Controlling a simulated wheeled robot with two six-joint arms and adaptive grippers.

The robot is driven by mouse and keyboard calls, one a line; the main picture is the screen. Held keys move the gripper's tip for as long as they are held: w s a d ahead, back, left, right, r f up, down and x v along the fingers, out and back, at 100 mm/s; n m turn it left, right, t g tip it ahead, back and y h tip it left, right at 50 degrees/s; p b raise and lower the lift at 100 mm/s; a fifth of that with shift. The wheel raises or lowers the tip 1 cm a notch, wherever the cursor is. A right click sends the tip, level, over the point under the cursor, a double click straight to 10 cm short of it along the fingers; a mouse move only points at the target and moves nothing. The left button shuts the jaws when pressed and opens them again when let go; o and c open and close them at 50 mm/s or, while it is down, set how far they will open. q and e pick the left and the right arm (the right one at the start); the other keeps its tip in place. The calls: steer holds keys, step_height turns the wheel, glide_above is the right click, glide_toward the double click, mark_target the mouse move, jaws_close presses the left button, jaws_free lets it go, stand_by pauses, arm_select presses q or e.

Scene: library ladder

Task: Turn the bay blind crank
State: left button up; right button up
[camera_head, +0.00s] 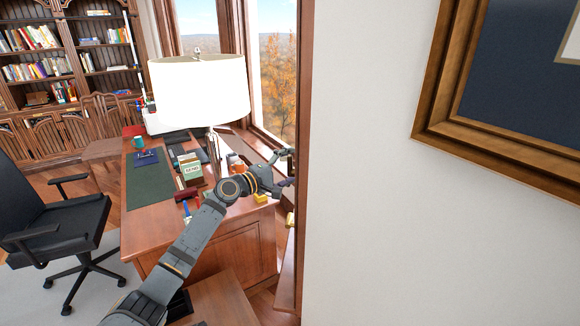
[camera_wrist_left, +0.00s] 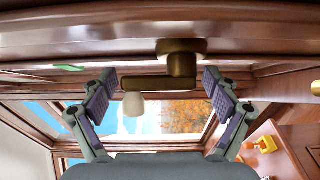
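The bay blind crank shows in the left wrist view as a brass mount (camera_wrist_left: 180,66) on the wooden window frame, with a short brass arm (camera_wrist_left: 147,84) and a pale knob (camera_wrist_left: 133,104). My left gripper (camera_wrist_left: 158,84) is open, its two padded fingers apart on either side of the crank. I see no finger touching the crank. In the head view my left gripper (camera_head: 286,168) reaches the edge of the window recess. I cannot make out the crank clearly there. My right gripper is in neither view.
A wooden desk (camera_head: 150,215) with a white-shaded lamp (camera_head: 200,90), books and small items stands below my left arm. A black chair (camera_head: 55,220) is at left. A white wall (camera_head: 370,220) with a framed picture (camera_head: 500,150) fills the right. A yellow object (camera_head: 260,198) lies near the desk's edge.

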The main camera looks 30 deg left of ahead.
arm_select(q)
steer(key=shift+s+a, duration=0.1)
steer(key=v, duration=0.7)
steer(key=shift+s, duration=0.15)
stand_by(0.5)
